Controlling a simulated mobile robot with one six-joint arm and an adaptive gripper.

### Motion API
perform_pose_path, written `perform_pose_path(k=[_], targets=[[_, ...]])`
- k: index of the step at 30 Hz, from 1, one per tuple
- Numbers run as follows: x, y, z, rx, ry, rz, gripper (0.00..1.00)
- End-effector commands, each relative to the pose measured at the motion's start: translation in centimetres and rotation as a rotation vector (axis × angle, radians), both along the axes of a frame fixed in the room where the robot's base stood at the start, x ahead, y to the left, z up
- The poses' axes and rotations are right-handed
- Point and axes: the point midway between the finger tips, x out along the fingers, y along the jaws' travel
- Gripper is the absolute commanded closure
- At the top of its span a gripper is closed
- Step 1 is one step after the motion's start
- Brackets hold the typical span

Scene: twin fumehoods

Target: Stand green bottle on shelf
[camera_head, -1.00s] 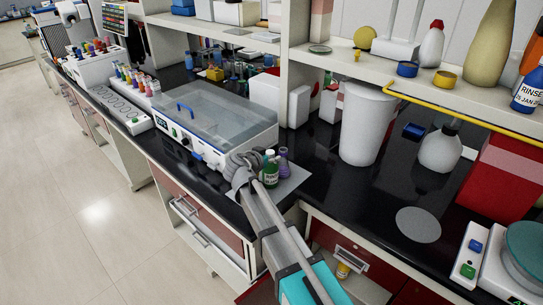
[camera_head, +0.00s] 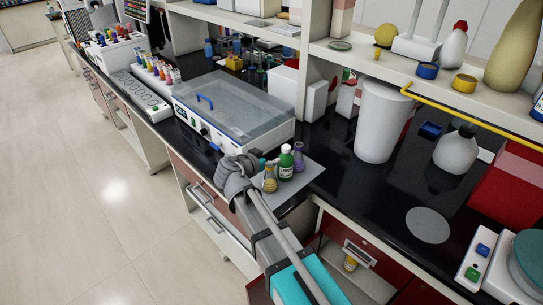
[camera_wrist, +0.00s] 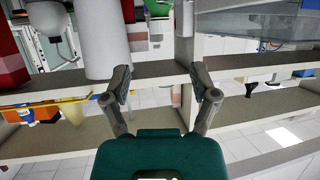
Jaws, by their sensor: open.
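The green bottle (camera_head: 286,166), with a white cap, stands upright on a grey mat (camera_head: 309,173) on the black bench. A yellow flask (camera_head: 270,181) stands at its front left and a purple flask (camera_head: 299,159) at its right. My gripper (camera_head: 255,164) is left of the bottle and apart from it; its fingertips are hard to make out there. In the upside-down wrist view, my gripper (camera_wrist: 166,93) has its fingers spread with nothing between them. A green shape at the top edge there may be the bottle, cut off. The shelf (camera_head: 400,68) runs above the bench at right.
A lidded shaker (camera_head: 235,110) is behind my gripper. A tall white container (camera_head: 380,122) and a white bottle (camera_head: 456,150) stand under the shelf. A yellow rail (camera_head: 470,118) runs along the shelf edge. Caps and bottles occupy parts of the shelf. A drawer (camera_head: 357,255) hangs open below.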

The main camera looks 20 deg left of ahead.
Motion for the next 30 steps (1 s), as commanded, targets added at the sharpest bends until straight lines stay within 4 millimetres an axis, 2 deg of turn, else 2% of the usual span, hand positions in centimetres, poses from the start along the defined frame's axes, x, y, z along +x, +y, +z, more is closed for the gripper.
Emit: perform_pose_path(k=[23,26,30], targets=[[0.0,-0.1,0.0,-0.001,0.001,-0.001,0.23],[0.2,-0.6,-0.1,-0.005,0.009,-0.006,0.23],[0.9,-2.5,-0.7,-0.023,0.044,-0.028,0.23]])
